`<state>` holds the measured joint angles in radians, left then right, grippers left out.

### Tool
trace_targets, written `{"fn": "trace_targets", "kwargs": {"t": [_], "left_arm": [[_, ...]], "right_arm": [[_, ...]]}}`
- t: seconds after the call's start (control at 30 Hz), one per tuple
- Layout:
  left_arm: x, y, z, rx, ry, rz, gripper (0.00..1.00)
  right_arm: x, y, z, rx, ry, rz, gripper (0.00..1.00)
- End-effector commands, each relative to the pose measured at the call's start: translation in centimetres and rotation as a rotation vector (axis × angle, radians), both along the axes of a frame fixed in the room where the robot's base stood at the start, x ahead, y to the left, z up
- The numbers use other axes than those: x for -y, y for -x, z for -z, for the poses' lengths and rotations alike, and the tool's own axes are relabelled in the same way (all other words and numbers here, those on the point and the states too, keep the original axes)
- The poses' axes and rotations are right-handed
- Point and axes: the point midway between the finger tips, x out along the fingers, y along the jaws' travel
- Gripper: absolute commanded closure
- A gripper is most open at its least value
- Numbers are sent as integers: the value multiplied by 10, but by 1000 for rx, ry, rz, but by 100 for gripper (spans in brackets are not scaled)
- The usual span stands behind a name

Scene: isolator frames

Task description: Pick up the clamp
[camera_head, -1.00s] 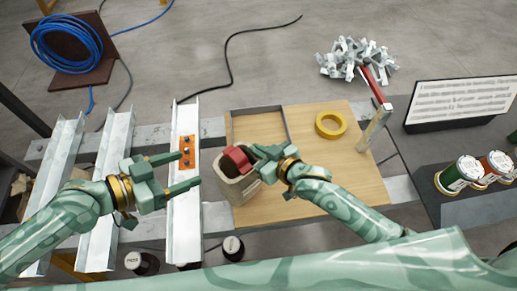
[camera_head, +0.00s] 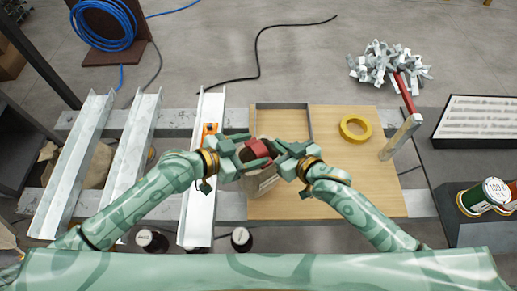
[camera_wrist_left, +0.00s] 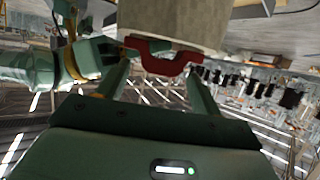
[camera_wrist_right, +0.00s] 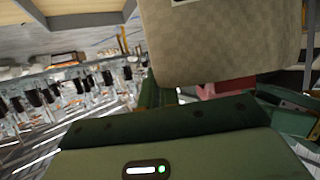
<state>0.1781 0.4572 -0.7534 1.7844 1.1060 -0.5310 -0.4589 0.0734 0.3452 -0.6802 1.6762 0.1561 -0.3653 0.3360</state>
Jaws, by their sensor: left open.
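A beige container (camera_head: 264,180) stands at the left of the wooden board, with a red part (camera_head: 258,148) at its top. The left wrist view shows this red part (camera_wrist_left: 165,56) as a notched piece against the beige wall (camera_wrist_left: 175,20). My left gripper (camera_head: 246,151) is open, its fingers on either side of the red part. My right gripper (camera_head: 287,157) is at the container's right side, close to the beige wall (camera_wrist_right: 215,40); its fingers are partly hidden. I cannot tell whether the red part or a red-topped bar tool (camera_head: 405,120) at the right is the clamp.
The wooden board (camera_head: 340,190) carries a yellow ring (camera_head: 355,129) and a grey frame (camera_head: 282,106). Metal channels (camera_head: 75,165) lie at the left. A pile of metal pieces (camera_head: 390,65) is behind. Cans (camera_head: 484,196) and a text panel (camera_head: 480,122) are at the right.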

Motion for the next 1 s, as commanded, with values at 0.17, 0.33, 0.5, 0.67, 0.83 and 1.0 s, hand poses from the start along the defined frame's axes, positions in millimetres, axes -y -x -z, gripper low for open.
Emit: {"fn": "trace_targets", "kwargs": {"t": [0.17, 0.33, 0.5, 0.67, 0.83, 1.0], "left_arm": [[18, -11, 8, 0, 1, 1, 35], [19, -11, 9, 0, 0, 1, 35], [19, -11, 9, 0, 0, 1, 62], [19, -12, 8, 2, 1, 0, 95], [19, -12, 8, 2, 1, 1, 95], [19, -12, -10, 5, 4, 3, 95]], "right_arm": [[0, 0, 0, 0, 0, -1, 100], [0, 0, 0, 0, 0, 0, 100], [0, 0, 0, 0, 0, 0, 100], [0, 0, 0, 0, 0, 0, 100], [0, 0, 0, 0, 0, 0, 100], [0, 0, 0, 0, 0, 0, 100]]}}
